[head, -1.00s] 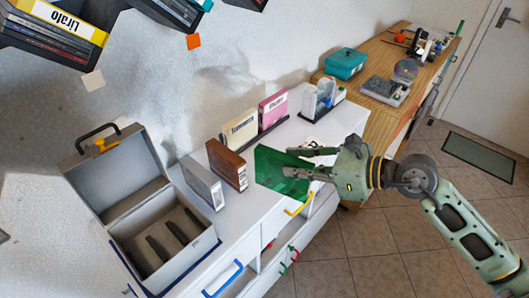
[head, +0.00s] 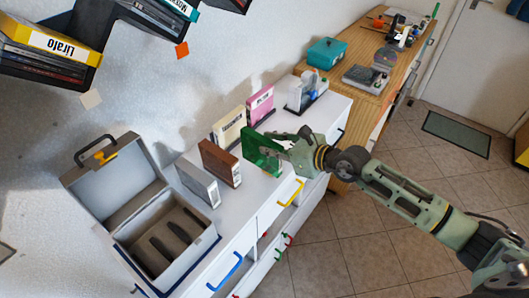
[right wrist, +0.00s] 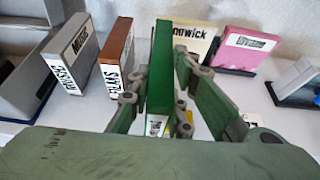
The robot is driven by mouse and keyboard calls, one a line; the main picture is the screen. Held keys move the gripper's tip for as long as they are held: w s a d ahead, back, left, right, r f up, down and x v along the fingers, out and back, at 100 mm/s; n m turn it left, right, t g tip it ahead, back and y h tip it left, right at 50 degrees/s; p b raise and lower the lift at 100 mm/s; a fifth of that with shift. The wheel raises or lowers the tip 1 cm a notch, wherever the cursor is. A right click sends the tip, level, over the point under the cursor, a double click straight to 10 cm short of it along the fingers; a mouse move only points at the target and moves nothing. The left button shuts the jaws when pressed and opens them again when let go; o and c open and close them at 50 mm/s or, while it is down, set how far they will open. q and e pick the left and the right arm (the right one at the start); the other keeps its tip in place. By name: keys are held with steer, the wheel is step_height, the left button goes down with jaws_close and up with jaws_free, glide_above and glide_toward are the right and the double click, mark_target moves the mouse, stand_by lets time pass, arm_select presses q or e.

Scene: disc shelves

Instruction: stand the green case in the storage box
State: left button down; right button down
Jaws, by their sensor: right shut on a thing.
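The green case (head: 262,152) is upright at the front of the white cabinet top, right of a brown case. My right gripper (head: 281,145) is shut on it from the right side. In the right wrist view the green case (right wrist: 161,70) stands edge-on between the two fingers of my right gripper (right wrist: 160,95). I cannot tell whether its bottom touches the cabinet top. The storage box (head: 165,245) is grey with its lid open, at the left end of the cabinet. Slots show in its inner floor, and no case stands in it. My left gripper is not in view.
A grey case (head: 198,184) and a brown case (head: 221,163) stand between the storage box and the green case. Cream (head: 229,127) and pink (head: 260,105) cases stand behind. A wall shelf (head: 85,45) with discs hangs at upper left.

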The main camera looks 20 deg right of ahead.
mark_target(265, 158)
steer(key=shift+x, duration=1.2)
steer(key=shift+s+a+f, duration=0.1)
steer(key=shift+f, duration=2.15)
steer(key=shift+f+b, duration=0.15)
steer(key=shift+b, duration=0.25)
steer(key=c, duration=1.6)
jaws_free()
